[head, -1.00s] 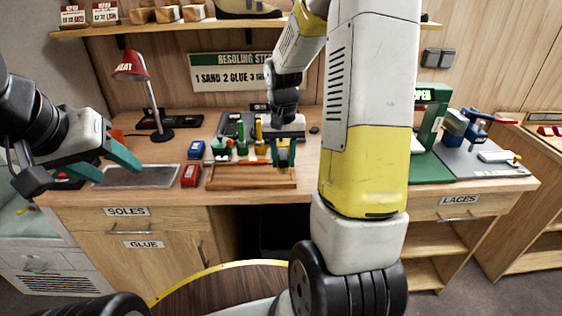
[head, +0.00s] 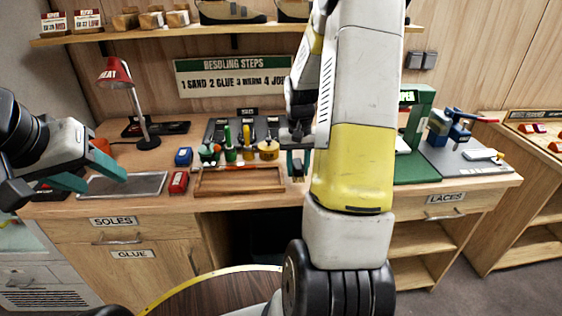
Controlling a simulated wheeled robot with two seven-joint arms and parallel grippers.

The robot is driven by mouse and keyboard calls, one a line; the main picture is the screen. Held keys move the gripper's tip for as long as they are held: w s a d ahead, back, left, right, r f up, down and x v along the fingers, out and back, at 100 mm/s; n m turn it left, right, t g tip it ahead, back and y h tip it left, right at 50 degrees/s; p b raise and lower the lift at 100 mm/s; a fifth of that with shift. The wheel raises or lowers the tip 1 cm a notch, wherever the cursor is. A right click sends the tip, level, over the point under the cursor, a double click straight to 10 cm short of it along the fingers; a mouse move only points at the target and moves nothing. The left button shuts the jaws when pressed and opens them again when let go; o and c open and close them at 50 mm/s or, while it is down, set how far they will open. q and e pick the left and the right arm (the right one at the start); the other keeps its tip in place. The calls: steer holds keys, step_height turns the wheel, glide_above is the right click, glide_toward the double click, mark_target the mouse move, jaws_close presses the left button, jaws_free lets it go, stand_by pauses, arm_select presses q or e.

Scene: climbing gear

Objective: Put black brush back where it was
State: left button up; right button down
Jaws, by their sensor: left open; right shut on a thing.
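My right gripper (head: 298,170) hangs over the front part of the bench, just right of the shallow wooden tray (head: 240,190). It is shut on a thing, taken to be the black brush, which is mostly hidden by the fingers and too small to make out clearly. The tray looks empty. My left gripper (head: 97,180) is open and empty at the left of the bench, over the grey mesh-like plate (head: 140,186).
Behind the tray stand several green and yellow tools and bottles (head: 230,150). A red lamp (head: 116,72) stands at back left. A green machine (head: 416,120) and a blue vice (head: 450,127) are at right.

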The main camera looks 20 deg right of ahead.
mark_target(298, 173)
steer(key=shift+w+d+f, duration=0.1)
steer(key=shift+w+d, duration=0.2)
steer(key=shift+w, duration=0.2)
steer(key=shift+w+d, duration=0.25)
steer(key=shift+w, duration=0.2)
steer(key=shift+w+f, duration=0.1)
steer(key=shift+f, duration=1.65)
steer(key=c, duration=1)
jaws_free()
steer(key=shift+f, duration=0.15)
steer(key=shift+o, duration=0.2)
